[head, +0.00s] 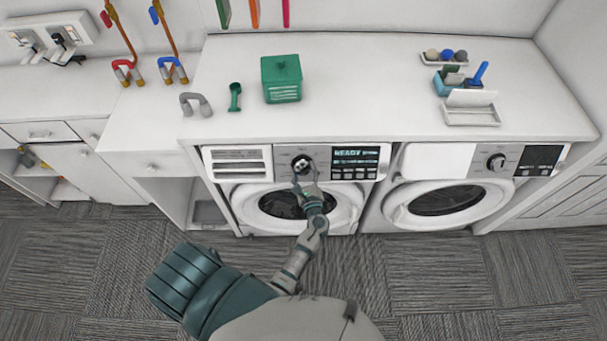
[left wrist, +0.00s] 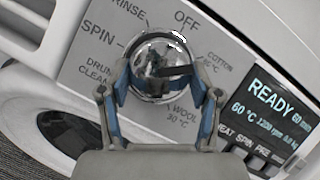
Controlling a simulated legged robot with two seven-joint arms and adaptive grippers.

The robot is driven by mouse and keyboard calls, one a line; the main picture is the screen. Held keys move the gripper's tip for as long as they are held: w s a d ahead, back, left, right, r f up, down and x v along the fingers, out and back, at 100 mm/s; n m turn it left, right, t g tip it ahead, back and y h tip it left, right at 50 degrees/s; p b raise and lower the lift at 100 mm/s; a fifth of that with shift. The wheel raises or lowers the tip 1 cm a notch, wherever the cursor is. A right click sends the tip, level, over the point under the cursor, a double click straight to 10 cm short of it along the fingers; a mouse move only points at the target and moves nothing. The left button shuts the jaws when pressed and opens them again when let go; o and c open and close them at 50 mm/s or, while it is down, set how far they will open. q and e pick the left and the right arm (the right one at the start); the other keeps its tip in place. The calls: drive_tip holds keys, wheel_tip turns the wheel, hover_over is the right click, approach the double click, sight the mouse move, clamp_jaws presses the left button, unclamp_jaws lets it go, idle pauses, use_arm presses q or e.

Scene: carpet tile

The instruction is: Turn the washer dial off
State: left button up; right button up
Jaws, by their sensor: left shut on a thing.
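The washer dial (head: 301,162) is a round, shiny knob on the front panel of the left washer (head: 227,162). In the left wrist view the dial (left wrist: 158,62) is ringed by printed labels: OFF at the top, RINSE, SPIN and DRUM CLEAN on the left, COTTON and WOOL on the right. My left gripper (head: 304,175) reaches up to the panel and is shut on the dial, its blue-lined fingers (left wrist: 160,82) on either side of it. I cannot tell for sure which label the dial points to. My right gripper is not in view.
The washer's display (left wrist: 272,100) reads READY. A second washer (head: 436,160) with its own dial stands to the right. Carpet tiles cover the floor in front.

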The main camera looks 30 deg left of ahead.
use_arm(q)
drive_tip(key=n+g, duration=0.1)
drive_tip(key=n, duration=0.2)
drive_tip(key=n+g+y+b, duration=0.1)
drive_tip(key=n+g, duration=0.1)
drive_tip(key=n, duration=0.1)
drive_tip(key=shift+w+d, duration=0.1)
drive_tip(key=shift+d, duration=0.05)
drive_tip(key=n+g, duration=0.1)
drive_tip(key=n, duration=0.1)
drive_tip(key=shift+r+n+b, duration=0.1)
drive_tip(key=shift+n+b, duration=0.2)
drive_tip(key=shift+n, duration=0.1)
drive_tip(key=shift+w+n+g, duration=0.1)
drive_tip(key=shift+n+g, duration=0.7)
drive_tip(key=shift+n, duration=0.8)
drive_tip(key=shift+h, duration=0.3)
drive_tip(key=o, duration=1.1)
drive_tip(key=shift+o, duration=0.2)
drive_tip(key=shift+r, duration=0.1)
